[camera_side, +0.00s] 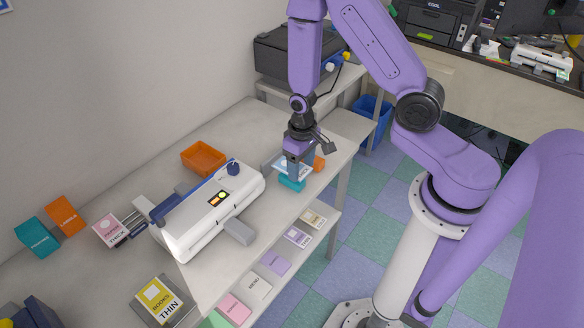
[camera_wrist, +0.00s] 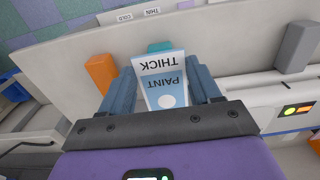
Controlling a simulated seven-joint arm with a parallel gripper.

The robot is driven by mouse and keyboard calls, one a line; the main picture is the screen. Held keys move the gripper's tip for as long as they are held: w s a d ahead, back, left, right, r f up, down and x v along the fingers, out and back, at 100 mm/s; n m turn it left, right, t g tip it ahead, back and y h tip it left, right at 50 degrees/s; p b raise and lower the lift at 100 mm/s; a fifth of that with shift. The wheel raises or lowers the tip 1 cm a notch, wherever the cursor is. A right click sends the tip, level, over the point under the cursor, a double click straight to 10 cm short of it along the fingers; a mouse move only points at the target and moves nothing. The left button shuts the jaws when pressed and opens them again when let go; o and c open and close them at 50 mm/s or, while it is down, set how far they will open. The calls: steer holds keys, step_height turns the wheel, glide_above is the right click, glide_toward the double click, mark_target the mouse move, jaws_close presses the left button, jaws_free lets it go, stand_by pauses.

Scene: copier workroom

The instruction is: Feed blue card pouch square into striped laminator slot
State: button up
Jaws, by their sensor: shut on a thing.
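The blue card pouch (camera_wrist: 163,80) is white and pale blue, reads "PAINT THICK" upside down in the wrist view, and sits between my two fingers. My gripper (camera_side: 292,172) is shut on it, over the bench's right part. It also shows in the wrist view (camera_wrist: 163,88). In the side view the pouch (camera_side: 283,166) is partly hidden by my fingers. A teal block (camera_side: 291,183) shows just below it. The white laminator (camera_side: 205,215), with a dark blue bar and lit panel, stands to the left, apart from the pouch. I cannot make out its slot or stripes.
An orange tray (camera_side: 203,158) lies behind the laminator. An orange piece (camera_side: 318,164) is beside my gripper. A grey lever (camera_side: 239,232) juts from the laminator's front. A pink card (camera_side: 110,230) lies at its far left end. Several cards lie on the lower shelf (camera_side: 325,235).

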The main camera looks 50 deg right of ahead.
steer(key=shift+r, duration=0.1)
steer(key=shift+r, duration=2.4)
steer(key=s+a, duration=0.2)
steer(key=a, duration=0.9)
steer(key=s+a, duration=0.2)
steer(key=a, duration=0.9)
steer(key=shift+w+d+f, duration=0.15)
steer(key=shift+f, duration=1.25)
steer(key=shift+w+d+f, duration=0.1)
steer(key=shift+f, duration=1.25)
steer(key=shift+f, duration=1.3)
